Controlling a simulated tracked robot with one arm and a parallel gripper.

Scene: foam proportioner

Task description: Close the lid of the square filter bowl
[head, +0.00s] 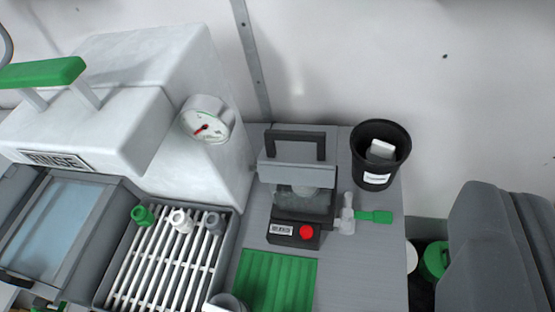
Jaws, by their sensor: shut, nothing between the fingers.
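The square filter bowl appears to be the small clear-walled box (304,202) standing on the grey counter, right of the white machine. Its grey lid (295,173) with a black bar handle (292,138) is at the back and top of the box. The lid looks raised, but its exact angle is hard to tell. A pale rounded shape shows dimly inside. My gripper's fingers are not in view.
A black cup (381,157) stands behind and right of the bowl. A grey valve with a green lever (374,216) is close at its right. A green ribbed mat (275,283) lies in front. A slatted rack (165,258) and a RINSE machine (110,110) are left.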

